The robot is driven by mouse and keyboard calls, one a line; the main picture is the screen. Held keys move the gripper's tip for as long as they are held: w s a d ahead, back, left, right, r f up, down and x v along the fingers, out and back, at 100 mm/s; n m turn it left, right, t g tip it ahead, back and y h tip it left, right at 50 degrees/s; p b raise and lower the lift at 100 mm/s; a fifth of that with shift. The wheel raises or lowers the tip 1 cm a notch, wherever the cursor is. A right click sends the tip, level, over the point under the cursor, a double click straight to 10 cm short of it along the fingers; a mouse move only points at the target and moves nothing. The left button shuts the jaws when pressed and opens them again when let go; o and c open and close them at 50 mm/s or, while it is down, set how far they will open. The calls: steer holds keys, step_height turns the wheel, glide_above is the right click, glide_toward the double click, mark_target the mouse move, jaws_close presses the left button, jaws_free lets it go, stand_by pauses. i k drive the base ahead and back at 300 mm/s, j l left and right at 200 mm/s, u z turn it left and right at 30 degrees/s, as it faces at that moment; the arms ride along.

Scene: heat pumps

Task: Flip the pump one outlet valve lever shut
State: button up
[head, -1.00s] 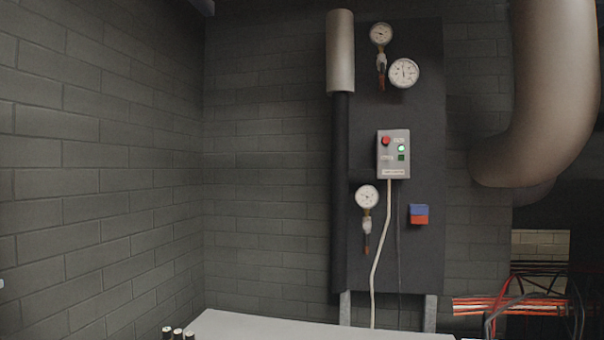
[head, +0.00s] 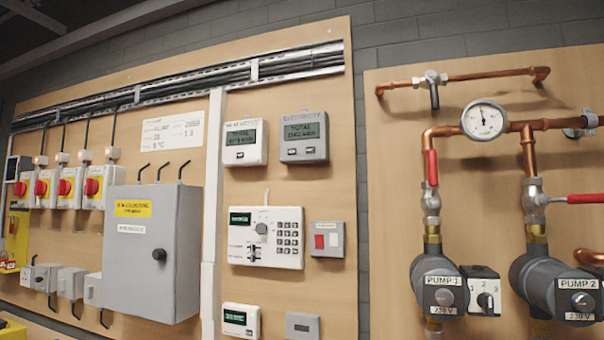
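Pump one (head: 440,284), a dark grey pump labelled "PUMP 1", is on the wooden board at the right of the head view. Above it is its metal outlet valve (head: 431,202) on a vertical copper pipe. The valve's red lever (head: 432,168) points up, in line with the pipe. Pump two (head: 560,284) stands to the right; its red valve lever (head: 586,198) points sideways to the right, across its pipe. My gripper is not in view.
A round gauge (head: 484,120) sits on the copper pipe between the pumps. A black dial switch (head: 483,290) is beside pump one. Left of a gap is another board with a grey cabinet (head: 150,253), a keypad panel (head: 265,237) and red rotary switches.

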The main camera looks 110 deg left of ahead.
mark_target(433, 202)
steer(key=u, duration=3.1)
